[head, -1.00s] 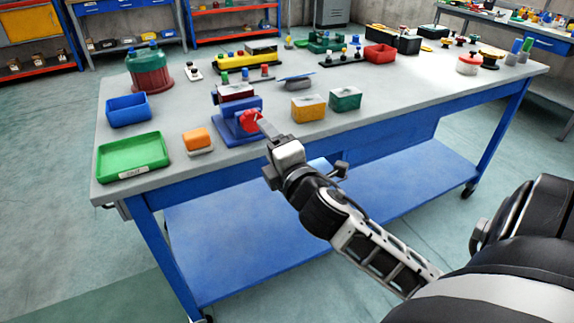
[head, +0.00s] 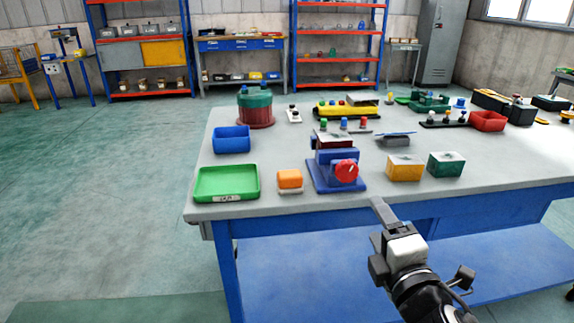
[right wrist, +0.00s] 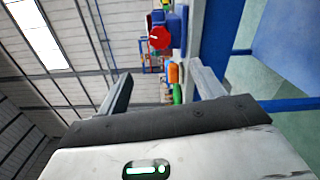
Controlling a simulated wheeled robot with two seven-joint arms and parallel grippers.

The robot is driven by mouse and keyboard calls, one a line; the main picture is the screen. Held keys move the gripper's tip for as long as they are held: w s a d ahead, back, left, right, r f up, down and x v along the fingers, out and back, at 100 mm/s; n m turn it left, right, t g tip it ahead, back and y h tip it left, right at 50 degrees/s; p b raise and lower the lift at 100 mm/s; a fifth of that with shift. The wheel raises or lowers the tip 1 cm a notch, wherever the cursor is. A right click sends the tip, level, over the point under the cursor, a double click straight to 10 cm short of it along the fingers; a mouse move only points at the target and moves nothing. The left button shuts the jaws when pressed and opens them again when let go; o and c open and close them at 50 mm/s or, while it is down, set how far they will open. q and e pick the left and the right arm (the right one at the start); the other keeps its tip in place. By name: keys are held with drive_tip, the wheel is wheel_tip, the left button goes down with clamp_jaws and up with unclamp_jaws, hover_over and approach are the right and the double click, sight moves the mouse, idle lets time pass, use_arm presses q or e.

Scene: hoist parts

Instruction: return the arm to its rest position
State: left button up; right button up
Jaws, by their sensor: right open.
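My right gripper (head: 384,213) is in front of the workbench's near edge, below the tabletop parts in the head view. In the right wrist view its two fingers (right wrist: 160,88) stand apart with nothing between them. A blue device with a red knob (head: 346,171) stands on the bench, beyond and to the left of the gripper. The red knob also shows in the right wrist view (right wrist: 159,38). The gripper is apart from it. My left gripper is not in view.
The grey workbench (head: 290,206) holds a green tray (head: 227,184), a blue bin (head: 232,139), an orange block (head: 290,179), a yellow box (head: 404,168) and a green box (head: 446,164). Shelves (head: 340,60) stand along the back wall. The floor at left (head: 110,190) is clear.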

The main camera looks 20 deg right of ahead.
drive_tip(key=s+a+f+m+g+y+p, duration=0.1)
drive_tip(key=s+a+f+m+g+y, duration=0.2)
drive_tip(key=a+f+m, duration=0.4)
drive_tip(key=s+a+f+m+g+y+p, duration=0.2)
drive_tip(key=s+a+f+m+y, duration=0.3)
drive_tip(key=a+f+m, duration=0.3)
wheel_tip(320, 180, down, 4)
drive_tip(key=shift+s+a+f+g, duration=0.25)
drive_tip(key=shift+s+a+g, duration=0.1)
drive_tip(key=shift+a+g, duration=0.45)
